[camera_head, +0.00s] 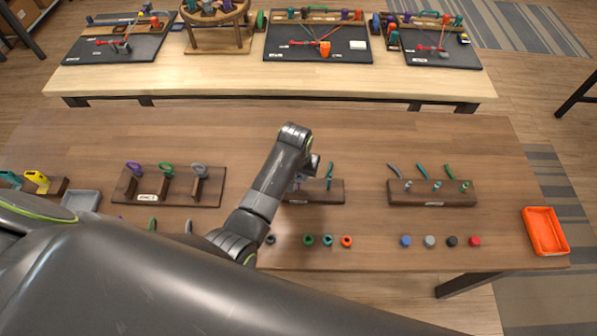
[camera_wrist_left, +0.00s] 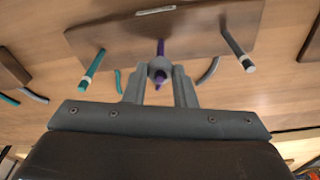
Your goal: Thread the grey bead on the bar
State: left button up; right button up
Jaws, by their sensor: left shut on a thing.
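My left gripper (camera_wrist_left: 159,84) is shut on the grey bead (camera_wrist_left: 158,66), which sits between its fingertips. A purple bar (camera_wrist_left: 161,47) rises from a brown wooden stand (camera_wrist_left: 205,30). Purple shows on both sides of the bead in the left wrist view, so the bead appears to be around the bar; the hole itself is hidden. A teal bar (camera_wrist_left: 90,70) and a grey bar (camera_wrist_left: 235,48) with a pale end stand on either side. In the head view my left gripper (camera_head: 312,168) is over the middle stand (camera_head: 325,196), partly hidden by its arm. My right gripper is out of view.
Loose beads lie along the near edge, including green (camera_head: 308,240), orange (camera_head: 347,241) and blue (camera_head: 405,241). Another stand with bars (camera_head: 447,198) is to the right, and a hook rack (camera_head: 150,197) to the left. An orange tray (camera_head: 545,231) is far right.

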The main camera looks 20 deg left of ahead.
pick_arm(q)
jog(key=o, duration=1.4)
jog(key=shift+r, duration=0.1)
jog(key=shift+s+r+p, duration=0.25)
jog(key=shift+r+p, duration=0.3)
jog(key=shift+r, duration=0.9)
jog(key=shift+s+r+p, duration=0.2)
jog(key=shift+r+p, duration=0.3)
jog(key=shift+r, duration=0.95)
